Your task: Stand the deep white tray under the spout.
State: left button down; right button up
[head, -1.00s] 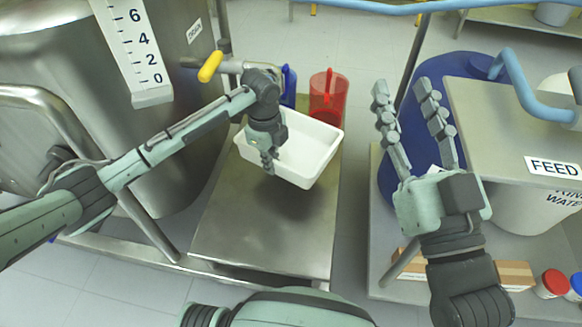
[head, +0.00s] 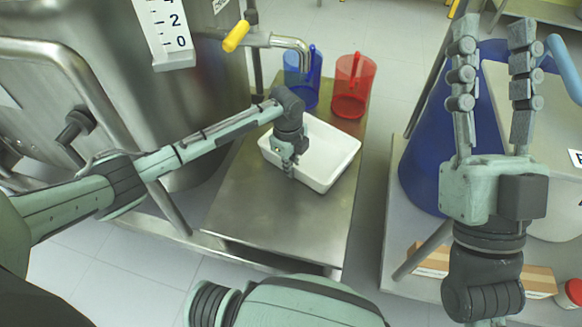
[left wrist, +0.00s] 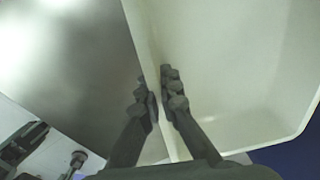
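The deep white tray (head: 338,170) is over the right part of the steel table top, in front of the jugs. I cannot tell whether it rests on the steel or hangs just above it. My left gripper (head: 291,172) is at its left wall. In the left wrist view the gripper's fingers (left wrist: 157,85) lie close on both sides of the tray wall (left wrist: 145,35), shut on it. The metal spout (head: 298,42) curves down at the back, beyond the tray, with the blue jug (head: 302,85) beneath it. My right gripper (head: 493,32) is open, empty and raised at the right.
The red jug (head: 352,85) stands right of the blue one, behind the tray. A yellow valve handle (head: 236,36) sticks out left of the spout, by the steel vessel (head: 205,95). The front of the steel table (head: 275,215) is clear.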

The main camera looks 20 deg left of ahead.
pick_arm(q)
jog(key=c, duration=2.2)
grip_release()
jog(key=shift+f, duration=0.15)
jog(key=o, duration=0.5)
